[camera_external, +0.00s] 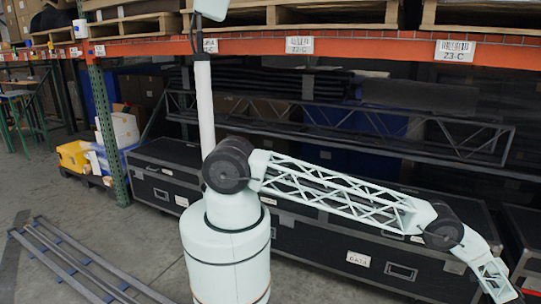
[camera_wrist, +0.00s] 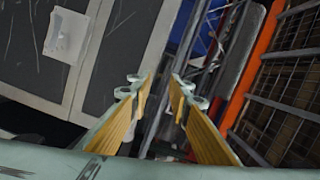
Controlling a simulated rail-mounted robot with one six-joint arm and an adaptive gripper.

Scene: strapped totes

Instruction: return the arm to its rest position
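My gripper (camera_wrist: 161,88) shows in the wrist view with its two yellow-padded fingers apart. Nothing is held between them; only background shows in the gap. In the external view my arm (camera_external: 330,190) stretches to the right from my column at about shoulder height. Past the elbow it bends down toward the bottom right corner, and its end is cut off by the frame edge. My gripper is not clearly seen there.
Black cases (camera_external: 330,235) stand along the shelf behind my arm. An orange beam (camera_external: 350,46) and a dark truss (camera_external: 340,118) run across above. A yellow bin (camera_external: 74,156) stands at the left. Metal rails (camera_external: 75,262) lie on the floor, with bare floor around them.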

